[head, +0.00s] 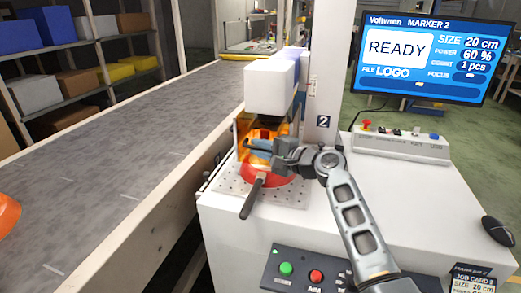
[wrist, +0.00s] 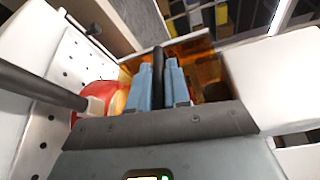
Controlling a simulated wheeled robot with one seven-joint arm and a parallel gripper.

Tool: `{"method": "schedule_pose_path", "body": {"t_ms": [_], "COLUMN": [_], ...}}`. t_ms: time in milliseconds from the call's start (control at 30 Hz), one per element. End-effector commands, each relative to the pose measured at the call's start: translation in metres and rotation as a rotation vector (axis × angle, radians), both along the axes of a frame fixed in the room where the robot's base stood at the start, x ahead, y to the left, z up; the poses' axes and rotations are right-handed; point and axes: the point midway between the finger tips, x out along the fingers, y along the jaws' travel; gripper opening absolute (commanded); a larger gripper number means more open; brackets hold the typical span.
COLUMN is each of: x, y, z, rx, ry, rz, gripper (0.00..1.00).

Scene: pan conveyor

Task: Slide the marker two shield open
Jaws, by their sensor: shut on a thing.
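The marker two shield (head: 243,130) is a clear orange panel box below the white marker head (head: 270,88), by the column labelled 2. It also shows in the wrist view (wrist: 198,46). My gripper (head: 258,148) is at the shield; in the wrist view its blue fingers (wrist: 158,68) are shut on a dark upright bar, the shield's handle (wrist: 158,56). A red pan (head: 282,187) lies on the perforated plate (head: 232,182) below the gripper, its dark handle (head: 252,198) pointing toward the front. Part of the pan and shield is hidden by my gripper.
A grey conveyor (head: 105,140) with a wooden side rail runs at left, with an orange item (head: 8,213) on it. The screen (head: 430,58) reads READY, 20 cm, LOGO. Green (head: 286,268) and red (head: 316,275) buttons sit in front. A mouse (head: 497,231) lies at right.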

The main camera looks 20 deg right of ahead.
Motion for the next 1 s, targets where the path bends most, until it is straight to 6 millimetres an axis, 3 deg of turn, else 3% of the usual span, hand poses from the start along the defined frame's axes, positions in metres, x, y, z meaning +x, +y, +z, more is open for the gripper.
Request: {"method": "schedule_pose_path", "body": {"t_ms": [33, 100, 400, 800, 833, 1000], "x": [0.000, 0.000, 0.001, 0.001, 0.001, 0.000], "y": [0.000, 0.000, 0.000, -0.001, 0.000, 0.000], "z": [0.018, 0.033, 0.087, 0.090, 0.090, 0.089], "rx": [0.000, 0.002, 0.001, 0.001, 0.001, 0.001], "ry": [-0.005, -0.006, -0.007, -0.005, -0.005, -0.004], "rz": [0.000, 0.000, 0.000, -0.001, -0.001, -0.001], "gripper": [0.00, 0.00, 0.00, 0.00, 0.20, 0.36]}}
